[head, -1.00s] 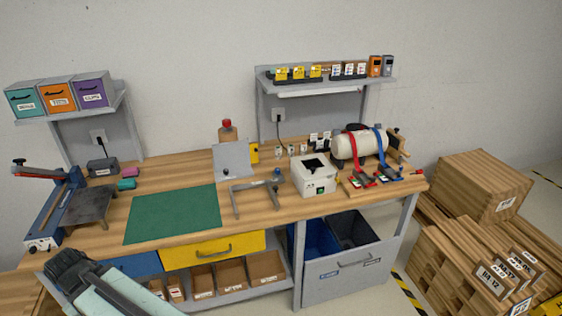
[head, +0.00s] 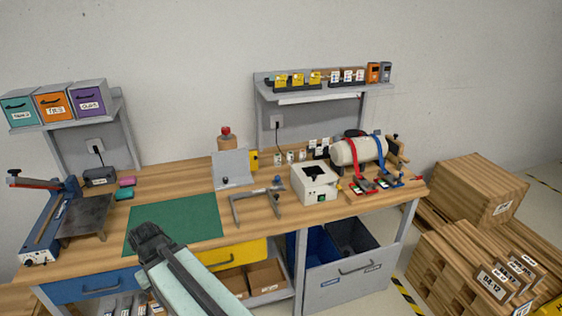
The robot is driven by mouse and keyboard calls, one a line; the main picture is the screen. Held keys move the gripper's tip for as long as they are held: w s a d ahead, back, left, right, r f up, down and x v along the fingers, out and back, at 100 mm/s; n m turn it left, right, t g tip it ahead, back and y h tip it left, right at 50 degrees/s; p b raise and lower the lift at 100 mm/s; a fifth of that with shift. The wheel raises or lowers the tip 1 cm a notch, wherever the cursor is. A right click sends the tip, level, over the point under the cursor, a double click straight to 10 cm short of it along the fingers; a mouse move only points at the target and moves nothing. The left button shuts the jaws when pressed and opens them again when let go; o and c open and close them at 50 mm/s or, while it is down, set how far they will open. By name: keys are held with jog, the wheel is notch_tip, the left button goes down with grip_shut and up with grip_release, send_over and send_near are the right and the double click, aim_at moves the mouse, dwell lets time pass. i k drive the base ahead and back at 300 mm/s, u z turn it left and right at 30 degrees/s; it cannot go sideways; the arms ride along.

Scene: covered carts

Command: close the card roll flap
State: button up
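A light grey upright panel (head: 233,169) stands towards the back of the bench, left of centre, and leans back a little. A brown roll-like cylinder with a red top (head: 226,138) stands behind it. No readable label marks the card roll flap; this panel may be it, but I cannot be sure.
A green mat (head: 175,222) lies left of centre. A grey bracket frame (head: 257,205) and a white box (head: 315,182) stand right of it. A strapped white cylinder (head: 357,150) is at the right. My arm partly covers the yellow drawer (head: 235,254). Wooden crates (head: 480,190) stand at right.

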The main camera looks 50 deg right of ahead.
aim_at(254, 159)
jog(key=z, duration=0.3)
jog(key=i, duration=1)
jog(key=u, duration=0.05)
